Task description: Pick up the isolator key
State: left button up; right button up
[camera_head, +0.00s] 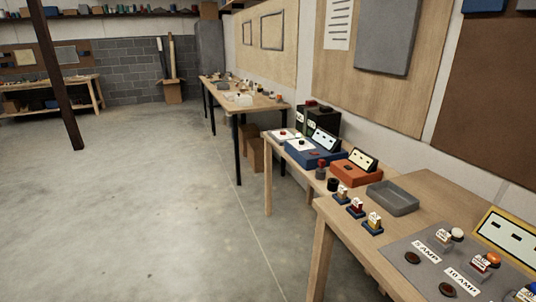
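I cannot tell for certain which small thing is the isolator key. A small dark piece with a reddish top (320,169) stands on the middle table, in front of an orange box (352,177) with a dark sloped panel. A blue box (312,156) with a similar panel and a small red part on it sits just left of that. A short black cylinder (333,185) stands near the table's front edge. Neither of my grippers is in view.
A grey tray (393,199) and several small labelled blocks on blue bases stand on the near wooden tables. A grey mat (422,268) holds dark round pieces and "5 AMP" and "10 AMP" labels. Open concrete floor (150,220) lies left; a dark post (60,90) stands there.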

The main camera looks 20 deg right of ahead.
aim_at(322, 162)
jog(key=u, duration=0.05)
jog(key=i, duration=1.1)
jog(key=z, duration=0.95)
jog(key=i, duration=0.8)
jog(key=z, duration=0.85)
